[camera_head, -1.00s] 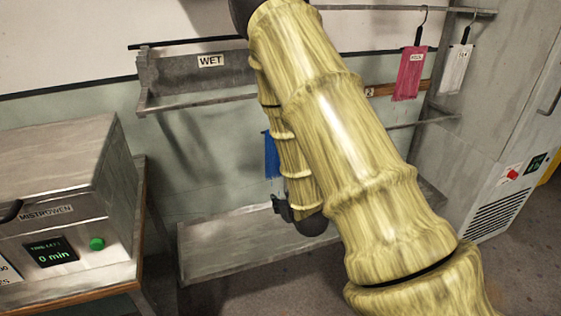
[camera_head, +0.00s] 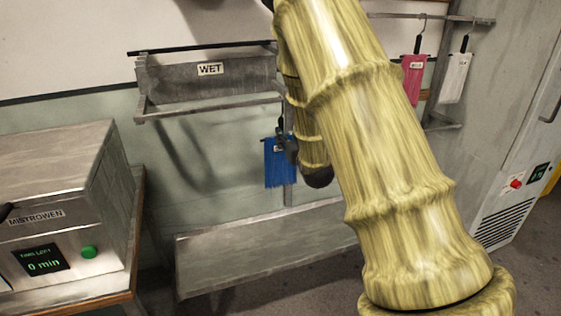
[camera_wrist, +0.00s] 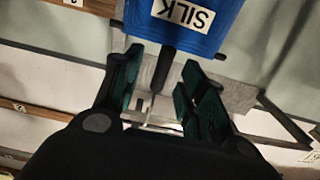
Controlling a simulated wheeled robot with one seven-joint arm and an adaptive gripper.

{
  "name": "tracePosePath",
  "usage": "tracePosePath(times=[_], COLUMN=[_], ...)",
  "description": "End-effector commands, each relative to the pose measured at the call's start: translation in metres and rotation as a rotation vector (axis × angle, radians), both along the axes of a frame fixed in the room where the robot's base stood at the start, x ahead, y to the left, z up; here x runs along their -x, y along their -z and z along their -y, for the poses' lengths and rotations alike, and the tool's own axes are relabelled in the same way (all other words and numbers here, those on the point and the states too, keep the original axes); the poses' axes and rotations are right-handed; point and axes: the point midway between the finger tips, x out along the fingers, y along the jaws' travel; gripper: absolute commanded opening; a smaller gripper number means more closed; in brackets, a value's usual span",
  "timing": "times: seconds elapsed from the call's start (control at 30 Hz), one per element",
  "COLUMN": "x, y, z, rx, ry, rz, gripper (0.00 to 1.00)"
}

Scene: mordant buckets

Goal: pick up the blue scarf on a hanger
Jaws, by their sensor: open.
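The blue scarf (camera_head: 279,168) hangs below the WET rail in the head view, left of my forearm. In the wrist view the scarf (camera_wrist: 190,28) fills the top and bears a white SILK label. Its dark hanger stem (camera_wrist: 164,70) runs down from the scarf into the space between my fingers. My gripper (camera_wrist: 160,88) is open, with one finger on each side of the stem. In the head view my gripper (camera_head: 284,146) overlaps the scarf's upper right part. I cannot tell whether either finger touches the stem.
The grey WET rack (camera_head: 165,80) is on the wall above, and a metal trough (camera_head: 250,262) lies below. Pink (camera_head: 413,80) and white (camera_head: 454,80) scarves hang at the right, near a grey cabinet (camera_head: 515,120). A MISTROWEN machine (camera_head: 60,190) stands at the left.

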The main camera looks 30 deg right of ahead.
Motion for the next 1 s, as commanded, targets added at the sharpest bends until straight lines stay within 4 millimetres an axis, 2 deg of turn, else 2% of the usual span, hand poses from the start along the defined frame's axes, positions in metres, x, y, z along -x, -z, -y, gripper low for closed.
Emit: tracePosePath(times=[0.17,0.5,0.83,0.87,1.0], x=[-0.010,-0.050,-0.055,-0.055,-0.055], y=[-0.002,-0.003,-0.002,-0.002,-0.002], z=[0.001,0.006,0.008,0.008,0.008], rx=[0.001,0.001,0.000,0.000,0.000], ry=[-0.001,0.000,0.000,0.000,0.000], rz=[0.000,-0.001,-0.001,-0.001,-0.001], gripper=[0.41,0.41,0.41,0.37,0.12])
